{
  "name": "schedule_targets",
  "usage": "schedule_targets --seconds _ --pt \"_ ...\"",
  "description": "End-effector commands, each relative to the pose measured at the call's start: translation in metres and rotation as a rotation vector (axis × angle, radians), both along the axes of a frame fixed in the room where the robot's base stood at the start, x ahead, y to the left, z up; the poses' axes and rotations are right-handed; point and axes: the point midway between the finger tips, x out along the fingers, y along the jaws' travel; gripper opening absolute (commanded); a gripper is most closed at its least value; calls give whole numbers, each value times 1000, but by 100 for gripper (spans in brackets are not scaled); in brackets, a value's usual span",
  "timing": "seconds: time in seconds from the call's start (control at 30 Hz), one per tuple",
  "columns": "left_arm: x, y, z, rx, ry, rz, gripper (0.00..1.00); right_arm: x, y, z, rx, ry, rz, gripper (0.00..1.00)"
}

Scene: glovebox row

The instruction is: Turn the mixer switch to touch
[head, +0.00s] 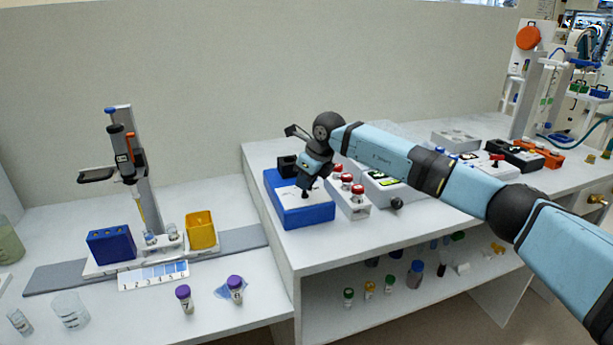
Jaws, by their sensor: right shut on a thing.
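The mixer is a blue box (301,215) with a pale top panel and a black cup (287,165) at its back left. It stands at the left end of the raised bench. My right gripper (305,190) points down over the pale panel, with its fingers shut on a small dark knob, which looks like the mixer switch. The fingers and wrist hide most of the switch, so I cannot read its setting. My left gripper is out of view.
A white rack (347,203) with red-capped vials stands just right of the mixer. A device with a green display (385,184) stands beyond it, under my arm. A lower bench at left holds a pipette stand (140,165), a yellow box (201,231) and purple-capped vials (184,297).

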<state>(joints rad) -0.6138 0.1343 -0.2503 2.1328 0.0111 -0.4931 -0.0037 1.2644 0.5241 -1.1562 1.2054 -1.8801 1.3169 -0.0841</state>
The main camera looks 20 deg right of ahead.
Motion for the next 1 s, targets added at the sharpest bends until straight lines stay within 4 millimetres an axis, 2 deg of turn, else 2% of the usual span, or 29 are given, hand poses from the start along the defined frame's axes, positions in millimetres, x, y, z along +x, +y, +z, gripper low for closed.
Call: schedule_targets --seconds 0.2,0.57,0.6,0.7,1.0 --pt "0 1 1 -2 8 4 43 0 0 1 -1 -1 -150 0" --pt "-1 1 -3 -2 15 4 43 0 0 0 1 -2 -172 0" --pt "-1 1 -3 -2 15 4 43 0 0 0 0 -1 -172 20" --pt "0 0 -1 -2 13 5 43 0 0 0 0 -1 -171 38" --pt "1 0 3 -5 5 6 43 -1 0 2 1 -1 -171 38"
